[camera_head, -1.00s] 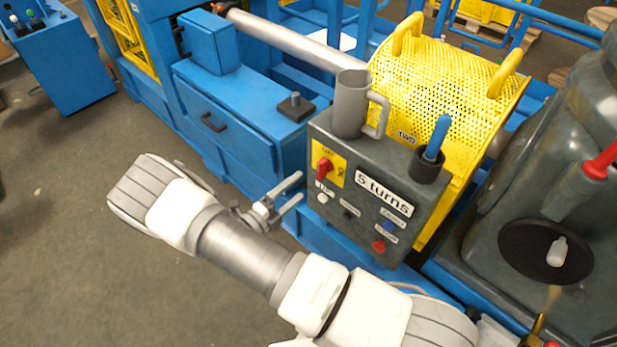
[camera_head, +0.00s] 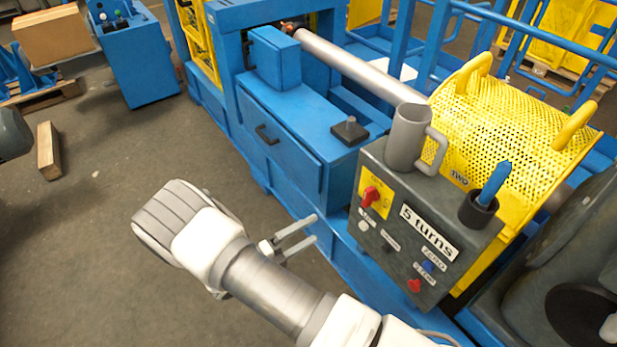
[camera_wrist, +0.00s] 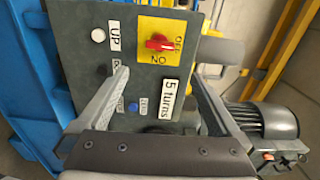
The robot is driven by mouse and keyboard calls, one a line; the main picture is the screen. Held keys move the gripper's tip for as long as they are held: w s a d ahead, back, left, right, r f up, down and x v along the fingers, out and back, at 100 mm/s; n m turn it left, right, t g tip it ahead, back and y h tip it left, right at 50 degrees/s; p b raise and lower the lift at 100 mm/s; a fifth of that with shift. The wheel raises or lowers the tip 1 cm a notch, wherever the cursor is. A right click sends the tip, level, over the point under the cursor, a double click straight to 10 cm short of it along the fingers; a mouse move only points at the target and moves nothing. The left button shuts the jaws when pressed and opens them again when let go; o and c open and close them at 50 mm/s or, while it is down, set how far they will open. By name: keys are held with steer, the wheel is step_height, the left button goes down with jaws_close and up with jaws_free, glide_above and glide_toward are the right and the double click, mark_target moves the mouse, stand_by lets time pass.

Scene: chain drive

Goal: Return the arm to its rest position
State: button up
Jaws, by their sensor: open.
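My gripper (camera_head: 305,232) is open and empty, held beside the left side of the grey control box (camera_head: 374,272) in the head view. In the wrist view my gripper (camera_wrist: 160,95) shows two spread fingers with the panel of the control box (camera_wrist: 75,30) in front of them. The panel carries a red switch (camera_head: 371,194) on a yellow plate, a "5 turns" label (camera_head: 427,233), a blue button (camera_head: 428,266) and a red button (camera_head: 414,286). I cannot tell the exact gap between fingers and panel. My arm stretches across the lower middle of the head view.
A grey mug (camera_head: 404,140) and a black cup with a blue-handled tool (camera_head: 479,208) stand on the box. A yellow perforated guard (camera_head: 520,130) and blue machine frame (camera_head: 285,130) lie behind. Open floor (camera_head: 100,230) is at left; a wooden beam (camera_head: 48,151) lies there.

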steer(key=shift+r, duration=0.1)
steer(key=s+d+r+m+g+y+p, duration=0.25)
steer(key=d+r+m+g, duration=0.35)
steer(key=r+m, duration=0.6)
steer(key=s+d+r+m+g+y+p, duration=0.15)
steer(key=d+r+m+g+y, duration=0.35)
steer(key=r+m, duration=0.6)
steer(key=s+d+r+m+t+y+p, duration=0.1)
steer(key=s+d+r+m+t+y, duration=0.1)
steer(key=s+r+m, duration=0.4)
steer(key=s+d+r+m+t+y+p, duration=0.2)
steer(key=s+r+m+t+y, duration=0.2)
steer(key=r+m, duration=0.8)
steer(key=shift+s+m+y, duration=0.55)
steer(key=shift+s+m, duration=0.65)
